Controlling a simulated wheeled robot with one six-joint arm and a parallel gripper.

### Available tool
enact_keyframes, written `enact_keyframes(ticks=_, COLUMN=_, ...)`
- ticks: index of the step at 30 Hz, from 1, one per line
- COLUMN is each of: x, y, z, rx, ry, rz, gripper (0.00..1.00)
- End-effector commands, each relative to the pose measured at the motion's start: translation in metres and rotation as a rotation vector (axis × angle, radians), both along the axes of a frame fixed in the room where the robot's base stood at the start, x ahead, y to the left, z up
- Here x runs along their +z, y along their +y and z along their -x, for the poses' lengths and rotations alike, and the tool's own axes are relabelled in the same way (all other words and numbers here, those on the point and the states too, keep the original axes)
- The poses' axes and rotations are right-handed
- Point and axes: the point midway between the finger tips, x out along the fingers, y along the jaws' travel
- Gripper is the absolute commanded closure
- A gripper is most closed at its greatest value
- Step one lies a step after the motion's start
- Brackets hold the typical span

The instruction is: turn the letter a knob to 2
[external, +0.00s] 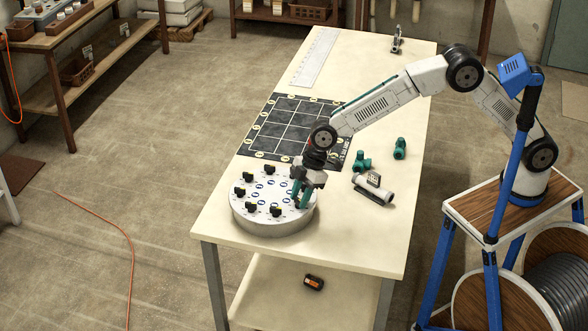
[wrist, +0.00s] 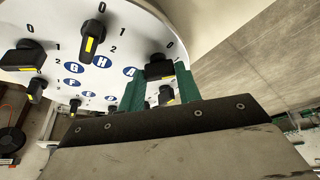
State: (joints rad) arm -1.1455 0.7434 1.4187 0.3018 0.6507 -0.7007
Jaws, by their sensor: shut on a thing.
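The round panel (external: 270,228) is a grey drum with a white top, standing at the near end of the bench. Several black knobs with yellow marks ring its top, with letters in blue ovals and the digits 0, 1 and 2. My gripper (external: 299,200) reaches down at the panel's right side. In the wrist view the green fingers of my gripper (wrist: 158,88) are shut on the black knob (wrist: 158,68) beside the letter A (wrist: 130,71). A 0 shows above this knob. The fingers partly hide it, and I cannot tell which digit it points to.
The neighbouring H knob (wrist: 92,38) is close to the left of my fingers. On the bench (external: 345,240) are a black gridded mat (external: 290,125), green pipe fittings (external: 362,161), a white cylinder (external: 374,190) and a ruler (external: 315,58). The bench's near right corner is clear.

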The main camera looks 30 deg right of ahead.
Motion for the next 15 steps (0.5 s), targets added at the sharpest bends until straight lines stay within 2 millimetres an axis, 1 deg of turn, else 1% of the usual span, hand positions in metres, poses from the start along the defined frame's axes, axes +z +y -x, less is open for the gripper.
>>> enact_keyframes(ticks=15, x=0.0009, y=0.0017, z=0.0037, rx=-0.482, ry=-0.003, rz=-0.002, gripper=0.89)
